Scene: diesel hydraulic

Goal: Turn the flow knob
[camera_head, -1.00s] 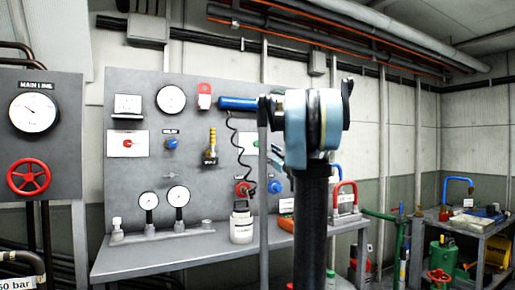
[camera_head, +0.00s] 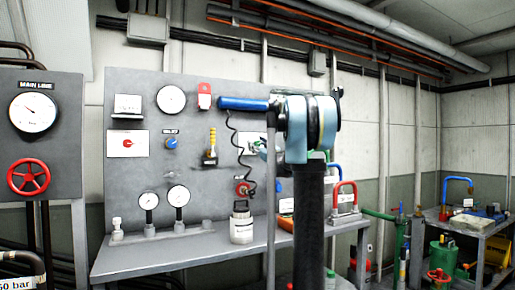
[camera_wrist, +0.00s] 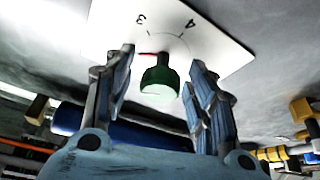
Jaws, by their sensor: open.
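A green knob (camera_wrist: 160,78) sits on a white dial plate (camera_wrist: 215,42) with a red pointer line and the numbers 3 and 4. In the wrist view, my gripper (camera_wrist: 161,58) is open, with one blue finger on each side of the knob. Gaps show between the knob and both fingers, so neither seems to touch it. In the head view, the white plate (camera_head: 247,140) shows on the grey panel, partly hidden by my arm and gripper. No label reading "flow" is legible.
A blue cylinder (camera_head: 243,103) with a black coiled cord is close above the dial plate. A blue knob (camera_head: 171,143), a yellow-topped fitting (camera_head: 211,147) and a red knob (camera_head: 242,188) are on the same panel. A grey bench (camera_head: 180,255) runs below.

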